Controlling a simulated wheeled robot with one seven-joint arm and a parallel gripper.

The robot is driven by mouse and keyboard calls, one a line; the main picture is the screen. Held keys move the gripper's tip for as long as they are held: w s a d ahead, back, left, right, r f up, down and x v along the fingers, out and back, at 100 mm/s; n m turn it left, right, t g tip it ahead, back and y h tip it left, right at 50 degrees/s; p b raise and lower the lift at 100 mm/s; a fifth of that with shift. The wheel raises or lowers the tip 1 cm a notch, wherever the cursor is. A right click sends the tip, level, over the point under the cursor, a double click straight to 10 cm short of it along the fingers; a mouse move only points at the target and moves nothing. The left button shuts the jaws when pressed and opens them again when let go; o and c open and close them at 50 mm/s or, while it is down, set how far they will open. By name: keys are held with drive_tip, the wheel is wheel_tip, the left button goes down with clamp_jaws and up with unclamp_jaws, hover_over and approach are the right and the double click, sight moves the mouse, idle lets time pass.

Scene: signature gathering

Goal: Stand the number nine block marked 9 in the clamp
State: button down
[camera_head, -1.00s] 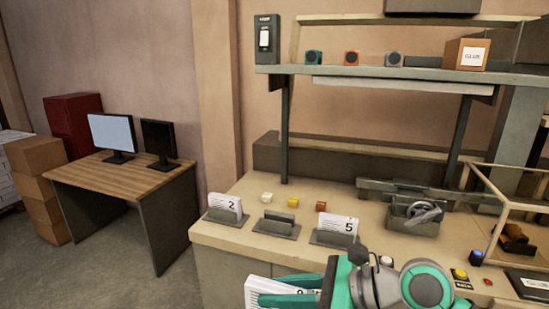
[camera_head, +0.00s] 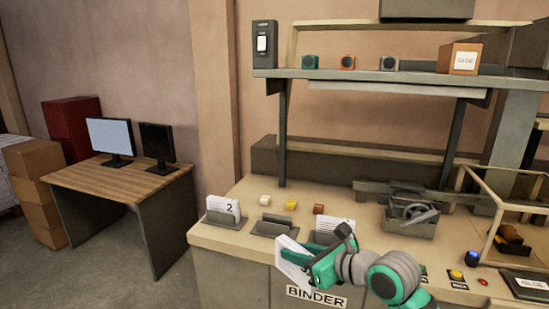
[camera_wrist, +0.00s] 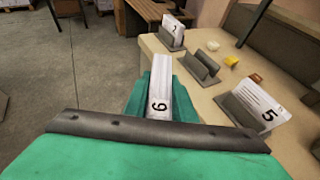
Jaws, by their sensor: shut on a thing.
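My gripper (camera_head: 297,257) is shut on a white paper-like block (camera_head: 288,260). In the wrist view the block (camera_wrist: 161,107) sits between the green fingers, with a black 9 on its near end. It is held in the air in front of the bench edge, apart from the clamps. The middle clamp (camera_head: 274,228) is dark grey and empty; in the wrist view (camera_wrist: 201,70) its slot shows open, ahead and to the right of the block. The block's lower part is hidden by the fingers.
The left clamp (camera_head: 222,222) holds a block marked 2 (camera_head: 228,205). The right clamp (camera_wrist: 243,114) holds a block marked 5 (camera_wrist: 265,108), partly behind my gripper in the head view. Small white, yellow and brown cubes lie behind. A grey bin (camera_head: 409,221) stands to the right.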

wheel_tip(320, 180, down, 30)
drive_tip(key=d+m+t+h, duration=0.2)
drive_tip(key=m+t+h, duration=0.1)
drive_tip(key=m+h, duration=0.4)
drive_tip(key=s+a+f+h, duration=0.1)
drive_tip(key=s+a+f, duration=0.2)
drive_tip(key=s+f, duration=0.4)
drive_tip(key=s+a+f+m+h, duration=0.1)
drive_tip(key=s+a+f, duration=0.3)
drive_tip(key=f, duration=1.1)
drive_tip(key=s, duration=0.3)
drive_tip(key=shift+s+a+f, duration=0.15)
drive_tip(key=shift+a, duration=0.1)
